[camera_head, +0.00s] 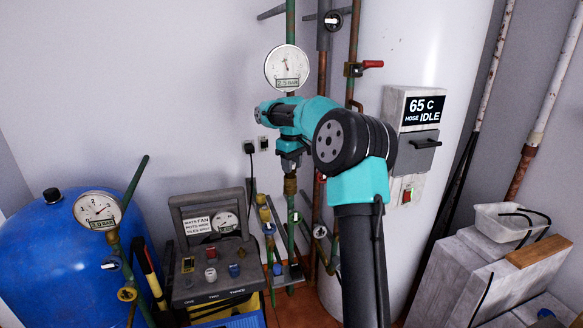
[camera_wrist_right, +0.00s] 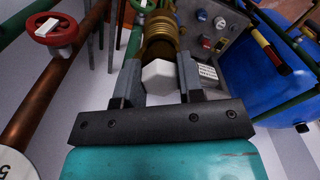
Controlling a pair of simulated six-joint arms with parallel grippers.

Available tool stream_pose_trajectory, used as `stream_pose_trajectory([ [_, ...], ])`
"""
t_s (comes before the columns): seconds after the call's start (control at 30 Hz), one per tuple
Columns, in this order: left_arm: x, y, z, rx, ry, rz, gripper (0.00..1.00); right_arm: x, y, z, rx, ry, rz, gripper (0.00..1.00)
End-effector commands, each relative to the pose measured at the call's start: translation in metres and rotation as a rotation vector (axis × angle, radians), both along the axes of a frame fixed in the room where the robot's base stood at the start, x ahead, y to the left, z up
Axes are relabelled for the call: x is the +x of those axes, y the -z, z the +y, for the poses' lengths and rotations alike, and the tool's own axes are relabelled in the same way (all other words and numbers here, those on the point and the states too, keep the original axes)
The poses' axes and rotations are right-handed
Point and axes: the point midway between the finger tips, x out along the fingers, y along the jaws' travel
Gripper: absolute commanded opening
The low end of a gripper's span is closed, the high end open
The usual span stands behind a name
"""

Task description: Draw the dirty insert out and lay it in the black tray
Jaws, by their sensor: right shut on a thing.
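My right gripper (camera_head: 291,163) points down at the brass fitting (camera_head: 290,186) on the green upright pipe. In the right wrist view its fingers (camera_wrist_right: 160,82) are shut on a pale hexagonal block (camera_wrist_right: 160,76), with a finger on each side. The ribbed brass fitting (camera_wrist_right: 160,42) is directly beyond this block. I cannot tell whether the block is part of the dirty insert, or whether it is still seated in the fitting. No black tray can be made out for certain. My left gripper is not in view.
A pressure gauge (camera_head: 288,68) is above my right arm. A grey control case (camera_head: 212,245) and a blue tank (camera_head: 55,255) are at left. A white heater with a 65 C display (camera_head: 424,110) is at right. A red handwheel (camera_wrist_right: 55,30) is near the gripper.

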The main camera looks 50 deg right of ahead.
Motion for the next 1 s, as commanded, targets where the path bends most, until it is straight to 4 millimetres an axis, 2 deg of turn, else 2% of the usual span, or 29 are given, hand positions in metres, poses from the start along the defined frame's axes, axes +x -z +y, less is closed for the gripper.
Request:
stream_pose_trajectory([
  [1.0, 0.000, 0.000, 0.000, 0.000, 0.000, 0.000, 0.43, 0.000, -0.032, 0.000, 0.000, 0.000, -0.001, 0.07],
])
